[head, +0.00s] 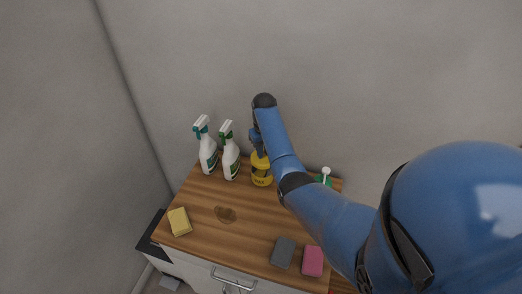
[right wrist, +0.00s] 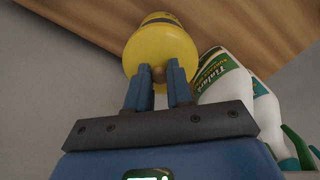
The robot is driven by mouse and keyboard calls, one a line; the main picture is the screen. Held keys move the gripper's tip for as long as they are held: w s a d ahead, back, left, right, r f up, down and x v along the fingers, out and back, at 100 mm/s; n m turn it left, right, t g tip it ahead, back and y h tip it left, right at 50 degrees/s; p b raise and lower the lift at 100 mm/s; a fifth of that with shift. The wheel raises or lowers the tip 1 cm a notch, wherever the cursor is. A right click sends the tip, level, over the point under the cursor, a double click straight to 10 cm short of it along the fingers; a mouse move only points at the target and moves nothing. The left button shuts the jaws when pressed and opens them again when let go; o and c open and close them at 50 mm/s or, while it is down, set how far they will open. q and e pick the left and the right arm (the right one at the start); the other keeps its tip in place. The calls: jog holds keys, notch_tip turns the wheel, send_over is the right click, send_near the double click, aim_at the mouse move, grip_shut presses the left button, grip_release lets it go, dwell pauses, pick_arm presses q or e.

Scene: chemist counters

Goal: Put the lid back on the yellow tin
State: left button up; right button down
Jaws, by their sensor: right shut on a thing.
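The yellow tin (head: 262,178) stands upright near the back of the wooden counter, right of two spray bottles. My right gripper (head: 258,150) is directly above it, pointing down. In the right wrist view, my right gripper (right wrist: 158,82) is shut on the small brown knob of the yellow lid (right wrist: 160,52). The tin's dark band (right wrist: 161,18) shows just beyond the lid, in line with it. Whether the lid touches the rim or is a little above it, I cannot tell. My left gripper is out of view.
Two white spray bottles (head: 207,150) (head: 230,158) stand close on the left. A green bottle with a white top (head: 324,178) stands right. A yellow sponge (head: 179,222), grey block (head: 283,252) and pink sponge (head: 312,261) lie in front. A brown stain (head: 226,214) marks the clear middle.

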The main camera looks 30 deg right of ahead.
jog(key=shift+w+a+f, duration=0.1)
jog(key=shift+f, duration=0.05)
jog(key=shift+f+b, duration=0.4)
jog(key=shift+b, duration=0.1)
notch_tip(320, 180, down, 3)
jog(key=b, duration=0.3)
jog(key=shift+f, duration=0.15)
jog(key=shift+f+b, duration=0.7)
jog(key=shift+f, duration=0.3)
jog(key=shift+p, duration=0.4)
jog(key=shift+f, duration=0.15)
dwell(1.7)
jog(key=shift+c, duration=2.3)
grip_release()
